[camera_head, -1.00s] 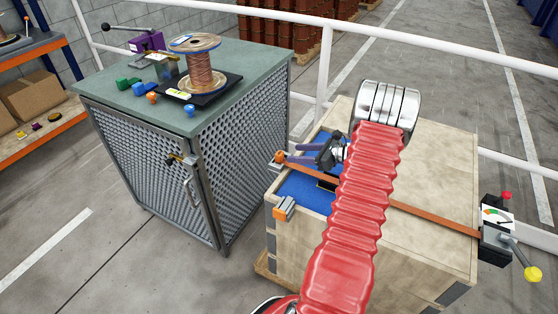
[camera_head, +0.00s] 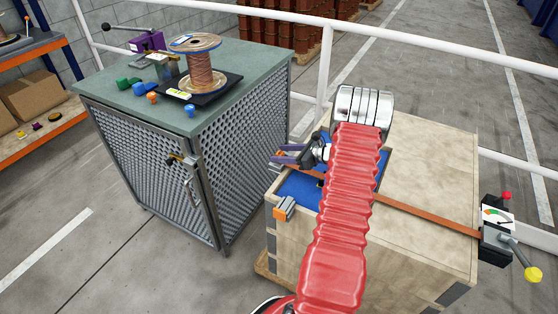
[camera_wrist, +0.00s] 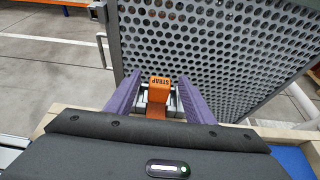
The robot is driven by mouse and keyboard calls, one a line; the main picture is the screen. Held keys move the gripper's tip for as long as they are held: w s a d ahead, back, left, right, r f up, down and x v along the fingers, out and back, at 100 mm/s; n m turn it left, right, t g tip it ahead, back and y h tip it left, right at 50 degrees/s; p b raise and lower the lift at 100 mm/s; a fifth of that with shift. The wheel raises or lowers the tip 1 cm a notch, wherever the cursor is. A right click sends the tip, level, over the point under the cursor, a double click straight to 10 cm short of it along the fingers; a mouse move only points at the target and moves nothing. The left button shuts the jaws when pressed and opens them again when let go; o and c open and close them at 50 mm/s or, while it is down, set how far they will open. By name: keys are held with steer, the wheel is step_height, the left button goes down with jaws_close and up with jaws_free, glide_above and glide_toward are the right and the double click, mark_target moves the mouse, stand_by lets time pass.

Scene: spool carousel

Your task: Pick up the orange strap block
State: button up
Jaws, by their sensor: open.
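The orange strap block (camera_wrist: 160,90) carries the word STRAP and sits at the left edge of the wooden crate (camera_head: 430,165), on the orange strap's end. In the wrist view it stands between the two purple fingers of my gripper (camera_wrist: 158,88), with a gap on each side. In the head view my gripper (camera_head: 284,156) is over that crate edge, its fingers pointing left, and they mostly hide the block. My gripper is open and holds nothing.
An orange strap (camera_head: 430,217) runs across the crate to a lever box (camera_head: 496,238). A second orange-grey block (camera_head: 284,209) is on the crate's front edge. The mesh cabinet (camera_head: 245,120) stands close to the left, bearing a copper spool (camera_head: 200,72).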

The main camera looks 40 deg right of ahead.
steer(key=shift+w+a+f, duration=0.15)
steer(key=shift+w+f, duration=0.15)
steer(key=shift+w, duration=0.3)
steer(key=shift+c, duration=0.5)
steer(key=c, duration=1.1)
